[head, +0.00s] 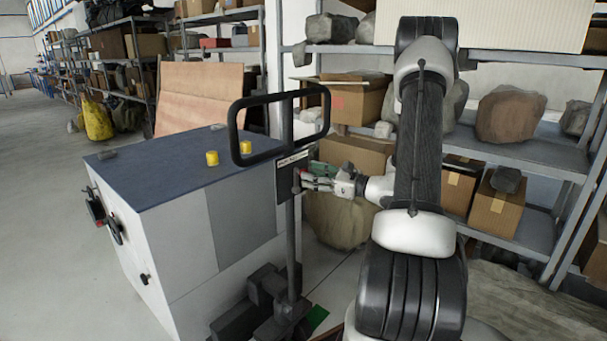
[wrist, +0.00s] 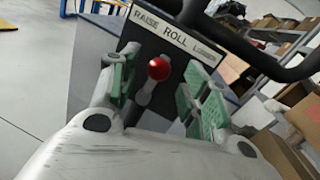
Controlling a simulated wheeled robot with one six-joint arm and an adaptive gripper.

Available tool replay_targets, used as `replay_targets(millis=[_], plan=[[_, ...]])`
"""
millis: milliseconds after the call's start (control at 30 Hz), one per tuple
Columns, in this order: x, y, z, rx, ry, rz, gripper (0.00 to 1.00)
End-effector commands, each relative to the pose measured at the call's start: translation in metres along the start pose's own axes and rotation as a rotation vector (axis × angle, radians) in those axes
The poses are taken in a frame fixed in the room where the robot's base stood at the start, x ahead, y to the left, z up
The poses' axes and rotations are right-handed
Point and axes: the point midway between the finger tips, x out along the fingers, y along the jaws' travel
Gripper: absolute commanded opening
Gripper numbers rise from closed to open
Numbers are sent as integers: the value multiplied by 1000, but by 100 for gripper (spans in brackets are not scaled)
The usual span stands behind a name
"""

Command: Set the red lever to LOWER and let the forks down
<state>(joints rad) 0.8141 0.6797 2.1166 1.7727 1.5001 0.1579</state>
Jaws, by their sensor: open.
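The red lever knob (wrist: 158,68) sits on a dark plate (wrist: 188,62) labelled RAISE, ROLL, LOWER. The knob lines up under ROLL. My gripper (wrist: 163,92) is open, with one green-padded finger on each side of the knob and visible gaps to both. In the head view my gripper (head: 312,180) is at the plate on the upright of the truck, just below the black loop handle (head: 238,128). The lever is barely visible there. The truck's dark base (head: 270,305) stands on the floor; its forks cannot be made out.
A grey-white cabinet (head: 185,235) with yellow knobs on its dark top stands left of the truck. Shelves with boxes and rocks (head: 510,115) stand behind and right of my arm. A large rock (head: 340,220) lies beneath my gripper. Open floor is at far left.

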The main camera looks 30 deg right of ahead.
Motion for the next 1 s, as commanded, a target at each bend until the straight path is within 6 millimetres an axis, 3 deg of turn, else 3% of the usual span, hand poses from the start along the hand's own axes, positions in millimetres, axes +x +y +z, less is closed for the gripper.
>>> replay_targets(millis=[233,567,800,1000], plan=[[32,1,0,0,1,2,47],[37,1,0,-1,1,1,47],[37,1,0,-1,1,2,4],[37,1,0,0,1,2,0]])
